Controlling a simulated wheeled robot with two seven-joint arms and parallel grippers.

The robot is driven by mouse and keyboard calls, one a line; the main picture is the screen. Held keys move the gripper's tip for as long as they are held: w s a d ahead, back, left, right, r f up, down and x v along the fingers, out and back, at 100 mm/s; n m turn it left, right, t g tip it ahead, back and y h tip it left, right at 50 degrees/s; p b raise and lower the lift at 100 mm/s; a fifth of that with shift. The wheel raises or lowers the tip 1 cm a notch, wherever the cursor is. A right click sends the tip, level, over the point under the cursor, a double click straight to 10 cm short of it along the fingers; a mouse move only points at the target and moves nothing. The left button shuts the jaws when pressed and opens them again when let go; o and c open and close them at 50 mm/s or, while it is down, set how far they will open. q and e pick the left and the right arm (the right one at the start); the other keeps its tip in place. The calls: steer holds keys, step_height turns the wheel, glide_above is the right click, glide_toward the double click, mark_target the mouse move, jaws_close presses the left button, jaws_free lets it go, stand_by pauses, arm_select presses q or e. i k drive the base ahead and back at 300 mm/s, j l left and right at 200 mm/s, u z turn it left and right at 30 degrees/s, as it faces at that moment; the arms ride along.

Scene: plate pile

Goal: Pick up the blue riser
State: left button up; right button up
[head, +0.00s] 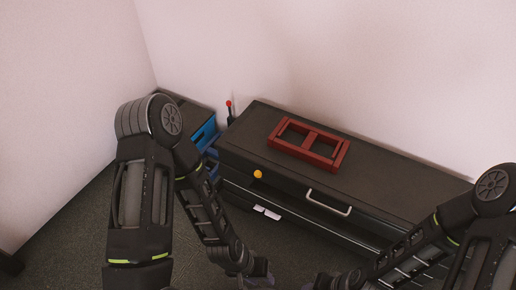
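Blue pieces (204,131) show at the left end of the dark cabinet, partly hidden behind my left arm. I cannot tell whether one of them is the blue riser. A dark red frame with two openings (309,143) lies flat on the cabinet top. My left gripper (258,274) is low in front of the cabinet, at the bottom edge of the view, apart from the blue pieces. My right gripper (330,283) is partly cut off at the bottom edge. The fingers of both are too small and dark to read.
The dark cabinet (385,185) stands along the pale wall, with a light handle (328,203) on its front. An orange ball (257,174) shows at its front edge. A red-tipped dark stick (229,108) stands at its left end. The carpet (75,225) is clear at left.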

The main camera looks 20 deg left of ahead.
mark_target(208, 149)
steer(key=i+j+z, duration=0.1)
steer(key=j+z, duration=0.25)
steer(key=j, duration=0.15)
steer(key=j+z, duration=0.35)
steer(key=j, duration=0.2)
steer(key=j+z, duration=0.35)
steer(key=j, duration=0.2)
steer(key=k+j, duration=0.1)
steer(key=j, duration=1)
steer(key=i, duration=0.45)
steer(key=z, duration=0.05)
